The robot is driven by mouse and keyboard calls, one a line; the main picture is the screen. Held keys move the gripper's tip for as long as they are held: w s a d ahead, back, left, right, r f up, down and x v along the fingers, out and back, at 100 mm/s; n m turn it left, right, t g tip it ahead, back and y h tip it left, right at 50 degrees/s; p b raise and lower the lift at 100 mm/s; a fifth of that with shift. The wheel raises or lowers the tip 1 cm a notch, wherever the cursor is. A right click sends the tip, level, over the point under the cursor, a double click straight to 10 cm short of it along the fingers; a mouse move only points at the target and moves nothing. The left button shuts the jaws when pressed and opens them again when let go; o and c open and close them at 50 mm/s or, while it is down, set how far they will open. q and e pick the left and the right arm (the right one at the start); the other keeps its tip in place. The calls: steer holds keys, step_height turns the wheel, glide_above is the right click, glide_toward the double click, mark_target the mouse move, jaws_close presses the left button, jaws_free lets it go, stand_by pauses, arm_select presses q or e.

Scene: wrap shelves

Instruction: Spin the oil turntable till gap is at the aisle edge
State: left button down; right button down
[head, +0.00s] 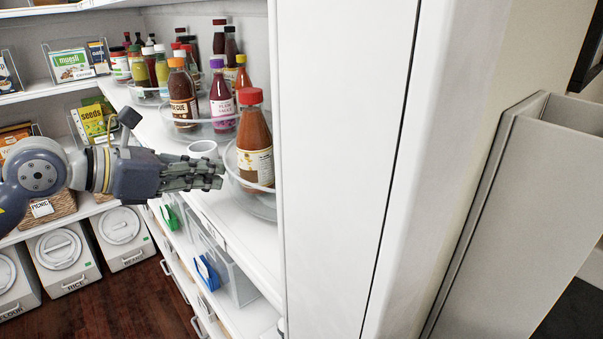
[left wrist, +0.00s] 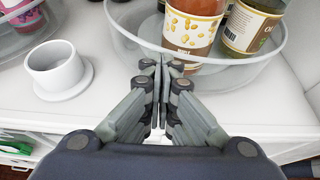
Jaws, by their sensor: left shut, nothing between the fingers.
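The oil turntable appears to be the clear round bin (head: 234,178) at the near end of the white shelf. An orange-brown bottle with a red cap (head: 254,150) stands in it. The left wrist view shows the turntable's clear wall (left wrist: 128,48), a bottle with a nut-picture label (left wrist: 190,28) and a green-glass bottle (left wrist: 252,28) beside it. Bare floor shows left of the nut-label bottle. Much of the turntable is hidden in the head view. My left gripper (head: 220,176) is shut and empty, its tips at the turntable's near wall; I cannot tell whether they touch.
A small white cup-like holder (head: 203,149) stands on the shelf beside the turntable. Another clear turntable (head: 190,128) with sauce bottles is farther along. A tall white panel (head: 340,150) closes off the right side. The dark wood floor (head: 120,300) below is clear.

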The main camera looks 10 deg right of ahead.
mark_target(240, 192)
arm_select(q)
steer(key=shift+s+d, duration=0.3)
steer(key=shift+s, duration=0.5)
steer(key=shift+b, duration=0.3)
steer(key=shift+s+d+b, duration=0.25)
steer(key=shift+s, duration=0.3)
steer(key=shift+s+d+b, duration=0.2)
steer(key=shift+s+d, duration=0.05)
steer(key=shift+s, duration=0.3)
steer(key=shift+s+d, duration=0.2)
steer(key=shift+s, duration=0.1)
steer(key=shift+s+d+b, duration=0.4)
steer(key=shift+s+b, duration=0.1)
steer(key=shift+s, duration=0.15)
